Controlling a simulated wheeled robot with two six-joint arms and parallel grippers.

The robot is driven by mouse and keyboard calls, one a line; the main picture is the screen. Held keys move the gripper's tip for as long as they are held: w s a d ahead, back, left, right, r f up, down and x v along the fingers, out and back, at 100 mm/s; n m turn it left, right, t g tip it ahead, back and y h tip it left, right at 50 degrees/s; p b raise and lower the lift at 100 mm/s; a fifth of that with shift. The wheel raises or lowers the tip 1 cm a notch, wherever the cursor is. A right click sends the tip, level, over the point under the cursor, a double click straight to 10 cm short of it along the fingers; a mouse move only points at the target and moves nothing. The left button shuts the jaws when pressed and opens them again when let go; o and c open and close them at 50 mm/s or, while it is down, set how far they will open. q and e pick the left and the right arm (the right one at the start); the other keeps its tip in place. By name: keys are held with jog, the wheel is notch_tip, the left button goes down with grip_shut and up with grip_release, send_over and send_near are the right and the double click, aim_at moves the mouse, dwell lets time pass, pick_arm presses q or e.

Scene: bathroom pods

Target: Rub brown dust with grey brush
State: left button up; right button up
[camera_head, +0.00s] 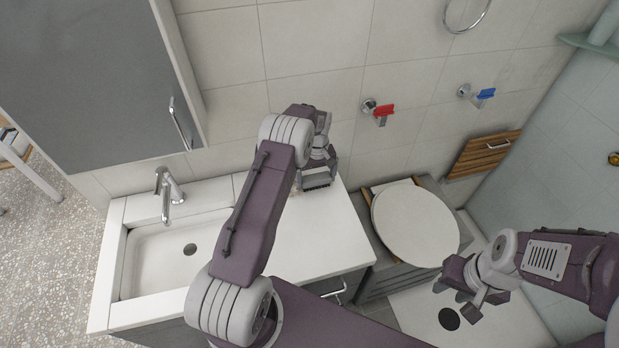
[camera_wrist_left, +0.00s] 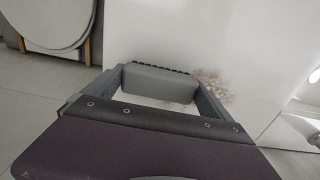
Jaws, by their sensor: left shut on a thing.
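My left gripper (camera_head: 317,172) is over the far right part of the white counter (camera_head: 320,235). In the left wrist view it is shut on the grey brush (camera_wrist_left: 160,82), a block with a dark ridged edge between the two fingers. The brush is low at the white surface; whether it touches is unclear. In the head view my arm and gripper largely hide that spot. My right gripper (camera_head: 452,297) is open and empty, in front of the toilet.
A sink (camera_head: 150,262) with a faucet (camera_head: 168,190) is left of my left arm. A grey cabinet (camera_head: 90,75) hangs above it. The toilet lid (camera_head: 415,225) is right of the counter. Red (camera_head: 383,110) and blue (camera_head: 486,93) valves stick out from the wall.

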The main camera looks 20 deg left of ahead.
pick_arm(q)
jog(key=shift+w+d+f, duration=0.1)
jog(key=shift+w+d, duration=0.1)
jog(key=shift+d, duration=0.2)
jog(key=shift+w+a, duration=0.6)
jog(key=shift+w, duration=0.05)
jog(key=shift+s+a+r+p, duration=0.25)
jog(key=shift+s+a+p, duration=0.05)
jog(key=shift+s+a, duration=0.5)
jog(key=shift+s+a+f+p, duration=0.1)
jog(key=shift+s+a+p, duration=0.1)
jog(key=shift+s+a, duration=0.65)
jog(key=shift+s+a+f+p, duration=0.15)
jog(key=shift+s+a, duration=0.45)
jog(key=shift+a, duration=0.35)
